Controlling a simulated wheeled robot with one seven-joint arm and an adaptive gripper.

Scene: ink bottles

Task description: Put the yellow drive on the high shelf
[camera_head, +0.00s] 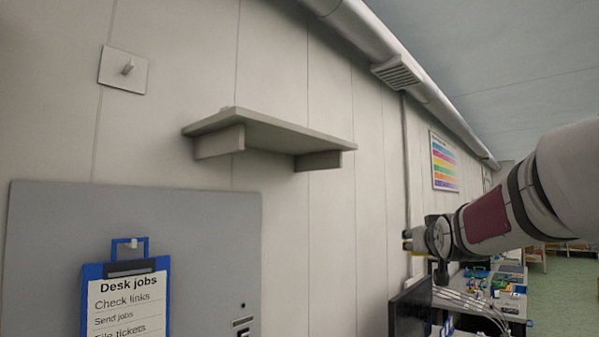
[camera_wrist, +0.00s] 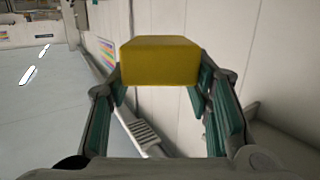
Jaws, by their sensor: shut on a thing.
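The yellow drive (camera_wrist: 160,60) is a yellow block held between the two green-padded fingers of my gripper (camera_wrist: 160,85) in the wrist view. In the head view my gripper (camera_head: 412,240) is at the right, at the end of my arm, lower than the shelf and to its right. The drive is too small there to make out clearly. The high shelf (camera_head: 270,130) is a grey board on two brackets, fixed to the panelled wall at upper middle. Its top is seen from below, so what lies on it is mostly hidden.
A grey board (camera_head: 215,230) with a blue clipboard (camera_head: 125,300) is at lower left. A pipe with a vent (camera_head: 397,72) runs along the ceiling. A cluttered desk (camera_head: 510,305) lies below my arm.

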